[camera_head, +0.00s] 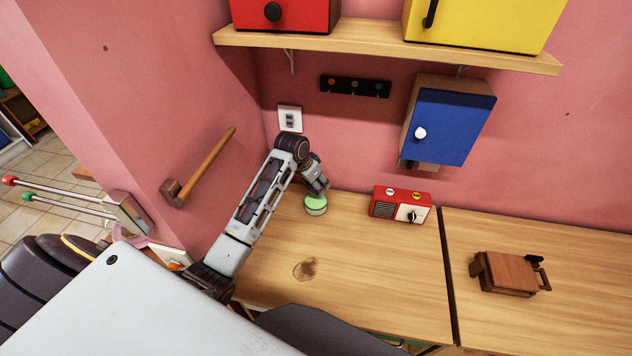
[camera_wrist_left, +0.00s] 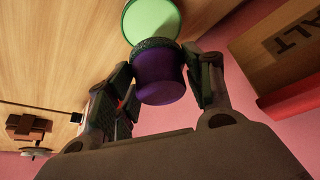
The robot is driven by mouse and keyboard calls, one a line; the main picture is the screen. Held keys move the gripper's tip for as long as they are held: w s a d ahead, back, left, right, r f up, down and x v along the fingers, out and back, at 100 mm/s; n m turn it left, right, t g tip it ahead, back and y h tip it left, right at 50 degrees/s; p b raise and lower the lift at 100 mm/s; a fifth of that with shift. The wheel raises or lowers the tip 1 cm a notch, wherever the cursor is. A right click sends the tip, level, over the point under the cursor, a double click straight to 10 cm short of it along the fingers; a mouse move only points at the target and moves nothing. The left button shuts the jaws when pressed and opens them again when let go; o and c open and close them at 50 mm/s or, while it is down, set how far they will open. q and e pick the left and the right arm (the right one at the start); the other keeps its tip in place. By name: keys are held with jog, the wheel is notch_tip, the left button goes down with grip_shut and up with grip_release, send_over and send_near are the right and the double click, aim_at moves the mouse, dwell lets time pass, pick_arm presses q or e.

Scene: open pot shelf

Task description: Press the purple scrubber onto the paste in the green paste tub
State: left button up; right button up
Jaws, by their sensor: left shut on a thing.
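The purple scrubber (camera_wrist_left: 158,75) is held between the two fingers of my left gripper (camera_wrist_left: 163,90) in the left wrist view. Its dark green, rough pad faces the green paste tub (camera_wrist_left: 153,18) and overlaps the tub's near edge in this view. I cannot tell whether the pad touches the paste. In the head view the tub (camera_head: 316,206) stands on the wooden counter by the wall. My left gripper (camera_head: 318,190) points down right over it and hides the scrubber there. My right gripper does not show.
A red radio-like box (camera_head: 401,204) stands right of the tub. A blue-doored cabinet (camera_head: 446,125) and a shelf (camera_head: 385,40) hang above. A brown wooden object (camera_head: 510,273) lies far right.

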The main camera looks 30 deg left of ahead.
aim_at(319, 198)
pick_arm(q)
jog(key=shift+f, duration=2.75)
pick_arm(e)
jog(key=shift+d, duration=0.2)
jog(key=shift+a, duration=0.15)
pick_arm(q)
jog(key=shift+f, duration=0.1)
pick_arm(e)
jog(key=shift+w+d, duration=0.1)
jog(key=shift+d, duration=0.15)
pick_arm(q)
jog(key=shift+f, duration=0.25)
jog(key=shift+f, duration=0.15)
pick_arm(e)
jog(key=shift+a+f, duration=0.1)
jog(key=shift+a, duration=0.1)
